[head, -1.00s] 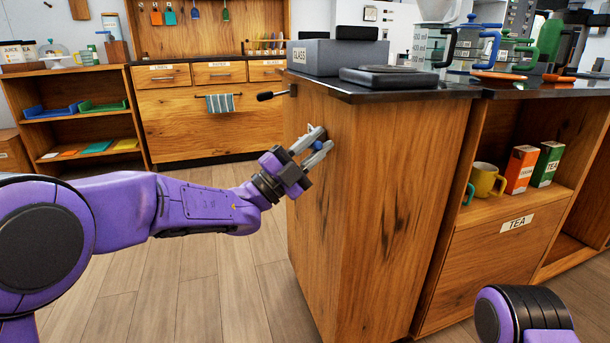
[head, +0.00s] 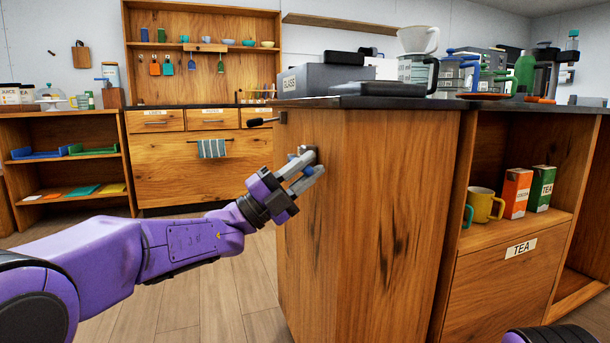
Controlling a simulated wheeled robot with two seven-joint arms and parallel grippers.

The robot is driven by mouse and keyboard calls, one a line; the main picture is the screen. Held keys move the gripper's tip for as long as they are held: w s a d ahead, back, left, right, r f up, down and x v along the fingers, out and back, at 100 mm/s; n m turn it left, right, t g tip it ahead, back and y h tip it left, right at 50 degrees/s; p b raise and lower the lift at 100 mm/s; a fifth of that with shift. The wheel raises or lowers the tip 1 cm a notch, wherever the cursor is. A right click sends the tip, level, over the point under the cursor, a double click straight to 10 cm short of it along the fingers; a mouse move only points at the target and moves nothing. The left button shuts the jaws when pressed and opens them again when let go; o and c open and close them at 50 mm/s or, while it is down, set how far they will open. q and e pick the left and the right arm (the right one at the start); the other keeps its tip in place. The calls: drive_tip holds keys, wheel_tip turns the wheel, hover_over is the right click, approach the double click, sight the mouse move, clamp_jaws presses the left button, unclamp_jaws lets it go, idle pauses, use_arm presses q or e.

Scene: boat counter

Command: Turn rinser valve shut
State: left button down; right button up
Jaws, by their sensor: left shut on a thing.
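The rinser valve (head: 308,171) is a small blue part on the wooden end panel of the counter, below the dark worktop. Only bits of its blue show around my fingers, so its angle cannot be told. My left gripper (head: 315,163) reaches it from the lower left and is shut on it, with a grey finger on each side. My right gripper is out of view; only a part of my right arm shows at the bottom right edge.
A black-handled lever (head: 264,122) sticks out left from the counter's top corner, above my gripper. A grey box marked GLASS (head: 318,78) stands on the worktop. Open shelves with a yellow mug (head: 482,204) are at the right. The floor (head: 205,300) at left is clear.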

use_arm(q)
drive_tip(key=shift+f, duration=0.15)
drive_tip(key=c, duration=1.1)
unclamp_jaws()
drive_tip(key=shift+s+a, duration=0.1)
drive_tip(key=v, duration=1)
drive_tip(key=shift+s+a+f, duration=0.1)
drive_tip(key=shift+a, duration=0.05)
